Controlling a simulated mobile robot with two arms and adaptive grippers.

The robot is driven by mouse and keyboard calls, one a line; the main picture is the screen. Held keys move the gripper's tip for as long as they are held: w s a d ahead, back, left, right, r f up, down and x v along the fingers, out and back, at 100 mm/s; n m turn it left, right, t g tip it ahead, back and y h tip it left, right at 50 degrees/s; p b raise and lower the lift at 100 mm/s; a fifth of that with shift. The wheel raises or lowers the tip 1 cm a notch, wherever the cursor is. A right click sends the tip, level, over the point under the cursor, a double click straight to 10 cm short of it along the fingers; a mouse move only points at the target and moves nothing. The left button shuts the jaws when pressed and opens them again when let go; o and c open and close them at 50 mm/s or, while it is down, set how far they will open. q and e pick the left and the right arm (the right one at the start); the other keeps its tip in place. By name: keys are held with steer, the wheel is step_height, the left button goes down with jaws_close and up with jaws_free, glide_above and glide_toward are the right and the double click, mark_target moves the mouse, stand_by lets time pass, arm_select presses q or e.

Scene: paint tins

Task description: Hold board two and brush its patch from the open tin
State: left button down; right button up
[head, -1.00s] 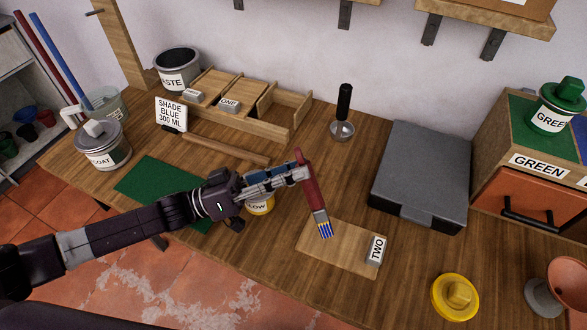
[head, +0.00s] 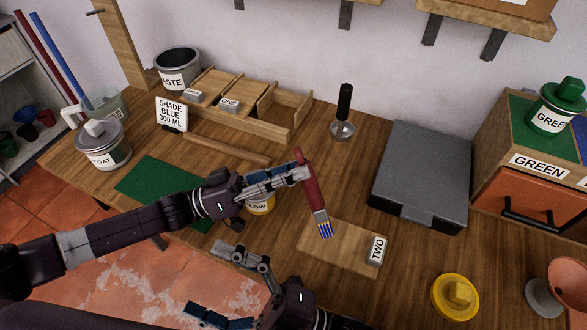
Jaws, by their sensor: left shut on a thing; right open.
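Board two (head: 340,255) is a bare wooden panel lying flat near the table's front edge, with a grey block marked TWO (head: 375,251) at its right end. No coloured patch shows on it. My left gripper (head: 302,172) is shut on the red handle of a brush (head: 313,195). The brush points down, with blue bristles over the board's left part; I cannot tell whether they touch it. My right gripper (head: 207,281) is open and empty at the bottom, left of the board.
A yellow lid (head: 456,297) lies right of the board, near a pinkish funnel-like thing (head: 568,283). A grey case (head: 422,175) stands behind. A green mat (head: 160,188), a lidded COAT tin (head: 103,147) and a wooden rack (head: 270,125) stand left and back.

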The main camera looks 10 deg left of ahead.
steer(key=d+r+n+g+h, duration=0.3)
steer(key=d+r+n+g, duration=0.15)
steer(key=n+g, duration=0.5)
steer(key=d+r+n+g+h, duration=0.3)
steer(key=r+n+g, duration=0.25)
steer(key=n, duration=0.75)
steer(key=w+d+f+n+t+h, duration=0.1)
steer(key=w+d+f+t+h, duration=0.1)
steer(key=w+d+t+h, duration=0.45)
steer(key=w+d+f+n+t+h, duration=0.1)
steer(key=w+d+f+t+h, duration=0.2)
steer(key=w+d, duration=0.65)
steer(key=m+t+h, duration=0.1)
steer(key=h, duration=0.5)
glide_above(375, 248)
step_height(375, 248, down, 6)
step_height(375, 248, down, 11)
steer(key=shift+d+r, duration=0.1)
